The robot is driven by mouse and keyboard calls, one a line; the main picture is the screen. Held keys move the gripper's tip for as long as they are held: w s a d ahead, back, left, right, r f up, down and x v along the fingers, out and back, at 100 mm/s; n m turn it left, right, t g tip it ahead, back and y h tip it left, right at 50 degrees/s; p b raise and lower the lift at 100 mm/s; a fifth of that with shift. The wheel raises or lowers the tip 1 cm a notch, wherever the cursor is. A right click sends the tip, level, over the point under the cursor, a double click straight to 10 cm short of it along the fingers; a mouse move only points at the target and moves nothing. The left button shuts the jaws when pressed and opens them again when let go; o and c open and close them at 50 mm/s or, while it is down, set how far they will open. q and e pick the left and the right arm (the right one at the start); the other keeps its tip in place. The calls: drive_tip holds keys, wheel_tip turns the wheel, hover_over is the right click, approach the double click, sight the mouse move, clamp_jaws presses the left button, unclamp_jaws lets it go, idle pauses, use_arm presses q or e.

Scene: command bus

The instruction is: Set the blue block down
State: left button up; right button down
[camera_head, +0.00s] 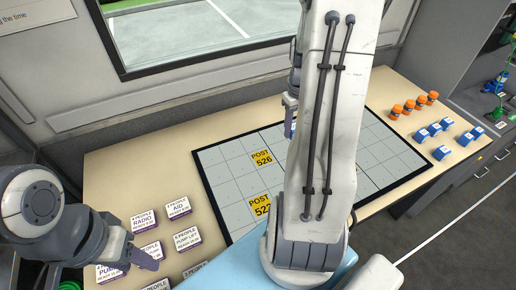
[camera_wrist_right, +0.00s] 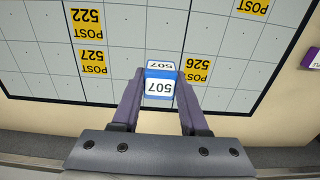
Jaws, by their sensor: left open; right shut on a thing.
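A blue block with white "507" labels (camera_wrist_right: 159,87) is held between the purple fingers of my right gripper (camera_wrist_right: 160,98) in the right wrist view. Behind it is the grey gridded board (camera_wrist_right: 125,55). The block is beside the yellow "POST 526" label (camera_wrist_right: 196,70); I cannot tell whether it touches the board. In the head view my right arm hides most of that gripper and block. The board (camera_head: 225,185) lies on the tan table. My left gripper (camera_head: 142,260) is open and empty at the lower left, over white cards.
White cards (camera_head: 187,239) with purple edges lie left of the board. Several blue blocks (camera_head: 466,139) and orange cylinders (camera_head: 409,107) stand on the table at the right. A window (camera_head: 185,30) is behind the table. Much of the board's grid is bare.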

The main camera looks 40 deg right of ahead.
hover_over(262, 158)
wheel_tip(262, 158, down, 6)
drive_tip(key=shift+d+r+p, duration=0.1)
drive_tip(key=shift+r+p, duration=0.15)
drive_tip(key=shift+p, duration=0.05)
drive_tip(key=shift+f, duration=2)
drive_tip(key=shift+f, duration=0.1)
drive_tip(key=shift+c, duration=2.1)
unclamp_jaws()
drive_tip(key=shift+f, duration=0.1)
